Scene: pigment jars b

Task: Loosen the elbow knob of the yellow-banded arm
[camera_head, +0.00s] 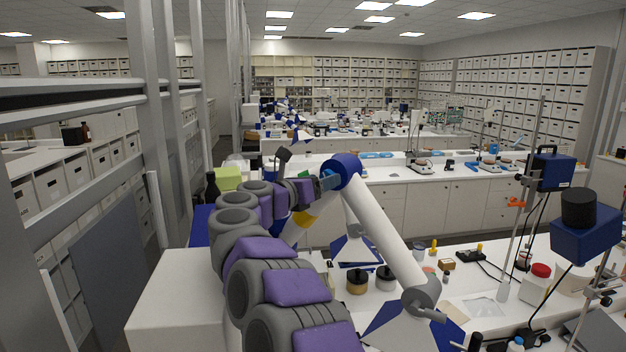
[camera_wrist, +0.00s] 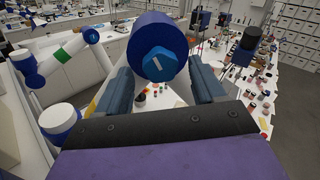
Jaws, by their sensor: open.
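The yellow-banded arm is a white lamp-like arm with a yellow band (camera_head: 303,219) on its lower link and a blue elbow joint (camera_head: 343,168) at its top. In the wrist view, the elbow knob (camera_wrist: 158,65) is a lighter blue, hex-shaped piece with a pale mark, on the end of the round dark blue elbow housing (camera_wrist: 152,32). My gripper (camera_wrist: 161,76) is open, with one blue-grey finger on each side of the knob and visible gaps. Whether the knob lies between the fingertips or just beyond them is unclear. In the head view my gripper (camera_head: 325,182) is beside the elbow.
Another arm with a green band (camera_wrist: 61,54) stands left in the wrist view. Below the elbow, the white bench holds jars (camera_head: 357,281), a red-capped container (camera_head: 540,270) and blue equipment on stands (camera_head: 585,232). A grey post (camera_head: 160,130) rises left of my arm.

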